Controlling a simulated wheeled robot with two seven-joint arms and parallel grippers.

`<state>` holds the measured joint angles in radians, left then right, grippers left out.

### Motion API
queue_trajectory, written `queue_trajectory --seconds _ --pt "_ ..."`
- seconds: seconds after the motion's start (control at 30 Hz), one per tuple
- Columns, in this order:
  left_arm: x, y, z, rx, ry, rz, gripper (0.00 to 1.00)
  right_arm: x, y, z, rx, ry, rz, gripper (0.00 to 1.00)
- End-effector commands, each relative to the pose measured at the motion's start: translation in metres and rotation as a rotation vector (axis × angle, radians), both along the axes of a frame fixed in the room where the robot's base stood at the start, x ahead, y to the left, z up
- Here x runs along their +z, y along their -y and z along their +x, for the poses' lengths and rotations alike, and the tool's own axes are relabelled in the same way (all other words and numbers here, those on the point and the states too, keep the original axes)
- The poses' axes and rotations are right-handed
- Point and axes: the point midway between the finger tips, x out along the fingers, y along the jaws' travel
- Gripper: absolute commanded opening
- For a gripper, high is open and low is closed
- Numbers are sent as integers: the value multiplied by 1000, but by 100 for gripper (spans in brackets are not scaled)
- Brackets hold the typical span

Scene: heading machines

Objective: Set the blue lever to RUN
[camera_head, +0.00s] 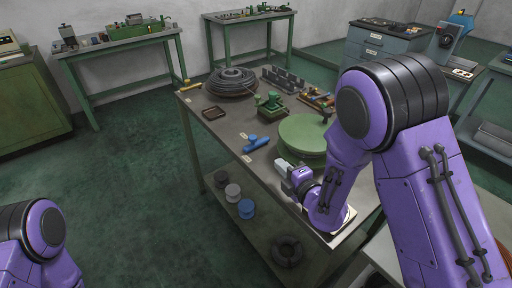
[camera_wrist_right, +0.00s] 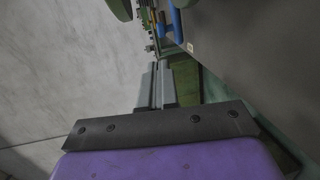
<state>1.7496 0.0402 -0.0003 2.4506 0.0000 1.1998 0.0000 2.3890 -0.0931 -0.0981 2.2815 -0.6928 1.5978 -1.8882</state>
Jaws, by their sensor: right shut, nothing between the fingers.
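The blue lever (camera_head: 257,143) lies on the near left part of the metal table, with small pale labels beside it, too small to read. It also shows at the top of the right wrist view (camera_wrist_right: 176,25), past my fingertips. My right gripper (camera_head: 284,168) is over the table's near left edge, a little nearer to me than the lever and apart from it. Its fingers (camera_wrist_right: 157,84) are shut and empty in the right wrist view. Only a purple link of my left arm shows at the lower left; its gripper is out of view.
The metal table (camera_head: 222,128) also holds a round green plate (camera_head: 305,134), a green device (camera_head: 270,104), a dark coil (camera_head: 231,82) and a small brown tray (camera_head: 214,112). Spools (camera_head: 246,208) stand on its lower shelf. Open green floor (camera_head: 130,170) lies to the left.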

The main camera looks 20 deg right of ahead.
Motion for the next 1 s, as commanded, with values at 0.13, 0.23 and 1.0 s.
queue_trajectory --seconds 0.13,0.23,1.0 --pt "1 0 0 0 1 0 43 1 0 0 0 0 0 0" --pt "1 0 0 0 1 0 43 1 -1 1 2 1 0 0" --pt "45 0 0 0 1 0 43 -17 -27 130 2 1 1 0"
